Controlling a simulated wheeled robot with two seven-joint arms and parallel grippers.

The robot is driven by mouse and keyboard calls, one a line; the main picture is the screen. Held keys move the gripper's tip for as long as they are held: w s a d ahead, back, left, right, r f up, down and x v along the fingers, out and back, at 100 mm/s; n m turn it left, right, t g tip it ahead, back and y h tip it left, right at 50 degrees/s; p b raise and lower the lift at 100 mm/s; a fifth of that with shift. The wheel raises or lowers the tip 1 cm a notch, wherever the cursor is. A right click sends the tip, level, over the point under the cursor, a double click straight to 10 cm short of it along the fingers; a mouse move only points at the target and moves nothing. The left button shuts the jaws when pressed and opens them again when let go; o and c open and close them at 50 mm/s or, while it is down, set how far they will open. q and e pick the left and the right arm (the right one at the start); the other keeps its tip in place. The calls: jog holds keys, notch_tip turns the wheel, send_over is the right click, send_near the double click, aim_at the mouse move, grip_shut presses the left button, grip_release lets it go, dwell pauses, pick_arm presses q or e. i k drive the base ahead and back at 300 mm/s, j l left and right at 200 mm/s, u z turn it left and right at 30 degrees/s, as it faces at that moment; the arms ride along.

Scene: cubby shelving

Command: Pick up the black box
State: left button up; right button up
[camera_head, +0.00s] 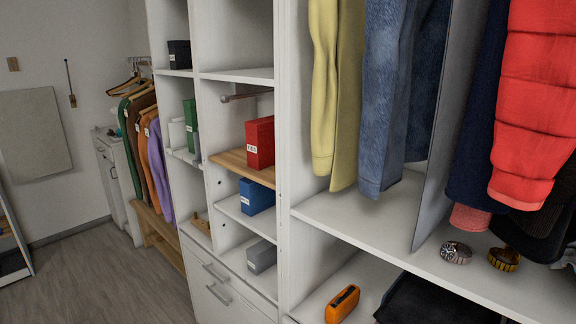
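The black box (179,54) stands on an upper cubby shelf at the left part of the shelving, in the head view. It is small and dark, with a pale label low on its front. It looks upright and sits close to the shelf's front edge. Neither of my grippers shows in this view.
Other cubbies hold a green box (191,125), a red box (260,142), a blue box (256,196) and a grey box (261,256). White uprights divide the cubbies. Hanging clothes (365,90) fill the right side. The floor (110,285) at lower left is clear.

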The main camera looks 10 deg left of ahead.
aim_at(179, 52)
jog(key=i+j, duration=0.25)
jog(key=j, duration=0.15)
jog(key=i+j, duration=0.2)
jog(key=j, duration=0.25)
jog(key=i+j, duration=0.25)
jog(key=j, duration=0.15)
jog(key=i+j, duration=0.25)
jog(key=j, duration=0.15)
jog(key=i+j, duration=0.45)
jog(key=j, duration=0.15)
jog(key=i+j, duration=0.4)
jog(key=j, duration=0.15)
